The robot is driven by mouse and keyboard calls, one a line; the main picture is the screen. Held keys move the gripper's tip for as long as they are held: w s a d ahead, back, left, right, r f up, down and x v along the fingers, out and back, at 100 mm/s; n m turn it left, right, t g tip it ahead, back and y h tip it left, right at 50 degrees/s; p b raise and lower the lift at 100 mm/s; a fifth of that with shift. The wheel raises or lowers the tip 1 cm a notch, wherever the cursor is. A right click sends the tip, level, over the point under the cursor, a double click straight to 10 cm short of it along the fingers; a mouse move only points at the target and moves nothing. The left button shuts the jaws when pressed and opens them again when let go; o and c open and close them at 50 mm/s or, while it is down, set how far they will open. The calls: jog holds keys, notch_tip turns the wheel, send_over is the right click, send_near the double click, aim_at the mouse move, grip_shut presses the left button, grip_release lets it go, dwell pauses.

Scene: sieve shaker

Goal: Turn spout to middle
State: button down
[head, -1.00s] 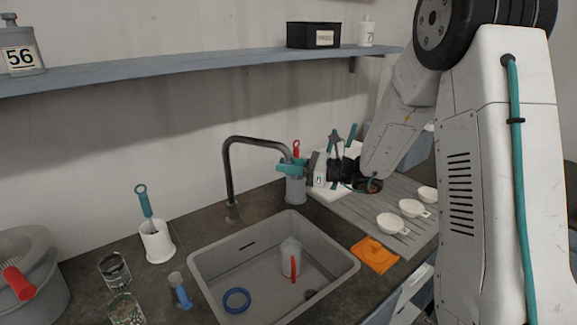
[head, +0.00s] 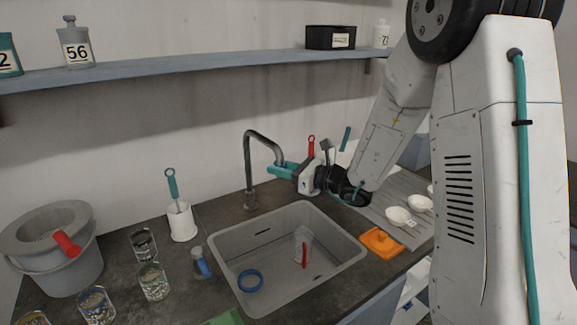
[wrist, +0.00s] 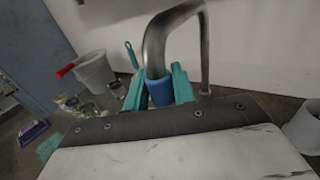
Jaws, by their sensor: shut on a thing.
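The spout (head: 248,165) is a grey metal tap pipe that rises from the counter behind the sink and arches over. Its free end points right and toward the camera in the head view. In the wrist view the pipe (wrist: 160,40) curves down to a blue tip (wrist: 160,91). My gripper (head: 279,168) has teal fingers and is shut on the spout's end. In the wrist view my gripper (wrist: 160,88) has one finger on each side of the blue tip. The grey sink (head: 231,262) lies in front and below. My fingers partly hide the tip in the head view.
A white holder with a teal-handled brush (head: 182,222) and several glass jars stand left of the sink. A blue ring (head: 250,281) and a clear red-handled jug (head: 304,245) lie in the sink. An orange item (head: 381,242) and white scoops (head: 400,216) are at right.

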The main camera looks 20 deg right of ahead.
jog(key=shift+a, duration=0.4)
jog(key=c, duration=1.2)
grip_release()
jog(key=v, duration=0.8)
jog(key=shift+a, duration=0.1)
